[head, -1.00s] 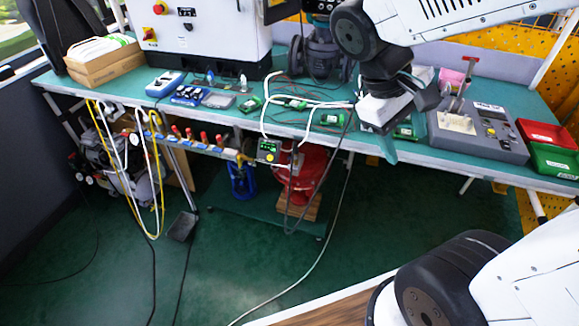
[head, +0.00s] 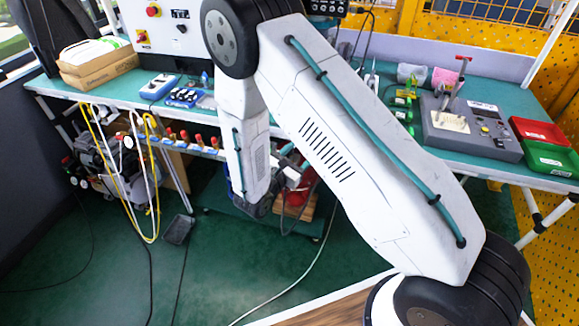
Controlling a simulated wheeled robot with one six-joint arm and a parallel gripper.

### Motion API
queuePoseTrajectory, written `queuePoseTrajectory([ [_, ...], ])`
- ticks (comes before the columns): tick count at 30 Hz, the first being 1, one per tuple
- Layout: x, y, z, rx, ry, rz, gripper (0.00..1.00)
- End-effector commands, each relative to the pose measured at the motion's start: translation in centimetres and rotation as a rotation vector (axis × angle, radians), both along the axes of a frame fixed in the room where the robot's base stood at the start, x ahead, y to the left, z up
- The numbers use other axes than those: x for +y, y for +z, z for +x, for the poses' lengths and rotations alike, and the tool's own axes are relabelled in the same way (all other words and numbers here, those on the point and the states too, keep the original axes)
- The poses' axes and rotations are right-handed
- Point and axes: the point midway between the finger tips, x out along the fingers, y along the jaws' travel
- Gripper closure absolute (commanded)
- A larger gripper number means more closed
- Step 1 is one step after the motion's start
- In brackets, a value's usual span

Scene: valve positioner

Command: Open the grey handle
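A pipe manifold (head: 190,145) with several red-topped valve handles (head: 184,135) runs under the front edge of the workbench. I cannot pick out a grey handle on it; its right end is hidden behind my arm. My gripper (head: 292,172) is low in front of the bench, to the right of the visible manifold. It is mostly hidden by my own arm links, so its fingers do not show clearly, and I cannot tell whether it touches anything.
The green-topped workbench (head: 535,180) carries a grey test box (head: 470,128), a red tray (head: 537,130) and a green tray (head: 550,158). Yellow and white hoses (head: 152,190) hang at the left. A red device (head: 298,192) stands under the bench, partly hidden. The floor in front is mostly clear.

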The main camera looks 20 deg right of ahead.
Motion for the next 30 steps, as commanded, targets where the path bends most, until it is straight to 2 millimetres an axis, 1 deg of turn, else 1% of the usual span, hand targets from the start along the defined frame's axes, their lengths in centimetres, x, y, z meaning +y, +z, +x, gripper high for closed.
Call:
queuePoseTrajectory([
  [1, 1.2, -2.6, 0.1, 0.035, 0.069, -0.030, 0.42],
  [3, 2.5, -5.3, 0.3, 0.066, 0.154, -0.056, 0.42],
  [6, 4.0, -8.3, 0.2, 0.100, 0.247, -0.083, 0.42],
  [9, 4.9, -10.1, 0.1, 0.120, 0.303, -0.096, 0.42],
  [12, 5.0, -10.8, 0.2, 0.128, 0.326, -0.101, 0.42],
  [14, 4.8, -10.9, 0.7, 0.128, 0.329, -0.100, 0.42],
  [24, 1.6, -10.8, 4.9, 0.127, 0.327, -0.101, 0.42],
  [27, 1.1, -10.8, 5.7, 0.127, 0.327, -0.102, 0.42],
  [30, 0.8, -10.8, 6.2, 0.129, 0.329, -0.102, 0.42],
])
